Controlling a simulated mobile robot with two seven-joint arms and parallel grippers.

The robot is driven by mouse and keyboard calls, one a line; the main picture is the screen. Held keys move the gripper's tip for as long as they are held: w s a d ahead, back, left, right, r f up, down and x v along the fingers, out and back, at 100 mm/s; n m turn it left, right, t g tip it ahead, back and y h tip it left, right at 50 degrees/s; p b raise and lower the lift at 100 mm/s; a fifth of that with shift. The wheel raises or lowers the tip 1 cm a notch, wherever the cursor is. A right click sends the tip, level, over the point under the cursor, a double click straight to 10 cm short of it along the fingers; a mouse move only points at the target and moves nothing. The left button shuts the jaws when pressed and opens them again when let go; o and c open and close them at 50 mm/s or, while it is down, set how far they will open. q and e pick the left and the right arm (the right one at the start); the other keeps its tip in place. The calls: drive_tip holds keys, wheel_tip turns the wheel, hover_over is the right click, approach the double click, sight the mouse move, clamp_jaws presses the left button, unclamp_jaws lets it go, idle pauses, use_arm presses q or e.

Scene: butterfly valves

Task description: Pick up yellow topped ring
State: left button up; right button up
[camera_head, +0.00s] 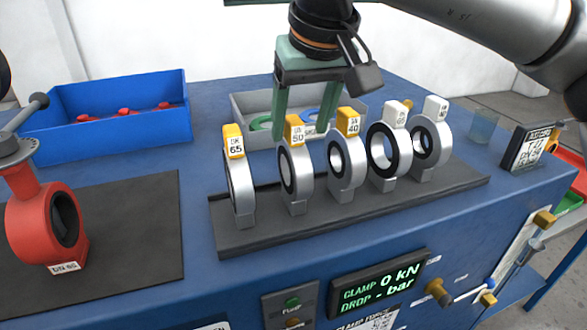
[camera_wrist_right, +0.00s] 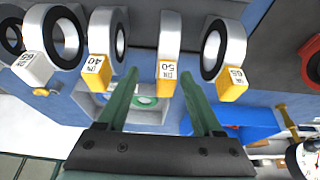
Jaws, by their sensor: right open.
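Three yellow-topped rings stand upright in a row on a dark rack (camera_head: 350,217): one marked 65 (camera_head: 241,190), one marked 50 (camera_head: 296,178) and one marked 40 (camera_head: 346,165). My right gripper (camera_head: 301,128), with green fingers, is open and empty, close to the 50 ring's yellow top. In the right wrist view, the yellow top of the 50 ring (camera_wrist_right: 168,80) shows between the two fingers (camera_wrist_right: 157,78), with a gap on each side. The fingers do not visibly touch it. My left gripper is not in view.
Two white-topped rings (camera_head: 388,152) (camera_head: 428,144) stand to the right on the rack. A grey bin (camera_head: 240,113) is behind the row. A blue bin (camera_head: 100,138) with red parts and a red valve (camera_head: 30,215) are at left.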

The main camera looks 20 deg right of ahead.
drive_tip(key=x, duration=0.5)
drive_tip(key=shift+w+a+f, duration=0.15)
drive_tip(key=shift+a, duration=0.25)
clamp_jaws()
idle(1.0)
